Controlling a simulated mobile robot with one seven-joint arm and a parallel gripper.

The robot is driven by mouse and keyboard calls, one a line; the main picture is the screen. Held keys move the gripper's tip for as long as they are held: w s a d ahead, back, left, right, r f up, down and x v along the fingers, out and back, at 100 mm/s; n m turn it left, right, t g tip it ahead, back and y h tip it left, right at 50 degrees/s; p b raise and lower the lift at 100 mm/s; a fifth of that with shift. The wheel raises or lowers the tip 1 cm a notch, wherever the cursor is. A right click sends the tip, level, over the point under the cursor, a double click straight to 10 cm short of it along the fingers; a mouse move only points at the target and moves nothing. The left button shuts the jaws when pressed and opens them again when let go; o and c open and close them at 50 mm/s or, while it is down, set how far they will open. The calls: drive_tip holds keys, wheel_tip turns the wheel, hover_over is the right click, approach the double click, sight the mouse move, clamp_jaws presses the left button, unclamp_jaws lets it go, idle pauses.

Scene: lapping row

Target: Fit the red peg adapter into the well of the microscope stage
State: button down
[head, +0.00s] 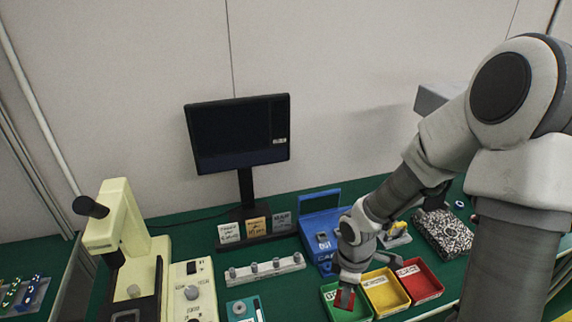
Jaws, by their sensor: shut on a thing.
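My gripper (346,286) is shut on the red peg adapter (344,299), over the green bin (329,294) at the front right of the bench. The adapter shows as a small red block below the fingers. I cannot tell whether it touches the bin. The cream microscope (122,225) stands at the left, well apart from my gripper. Its dark stage (146,308) is partly in view at the bottom edge. The well in the stage cannot be made out.
Yellow (400,302) and red (433,285) bins stand right of the green bin. A cream control box (193,275), a pale rack with several grey knobs (265,270) and a monitor (238,134) lie between microscope and arm. A blue case (318,222) stands behind the bins.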

drive_tip(key=w+r+m, duration=0.3)
drive_tip(key=w+m, duration=0.5)
drive_tip(key=m, duration=0.6)
drive_tip(key=shift+a, duration=0.25)
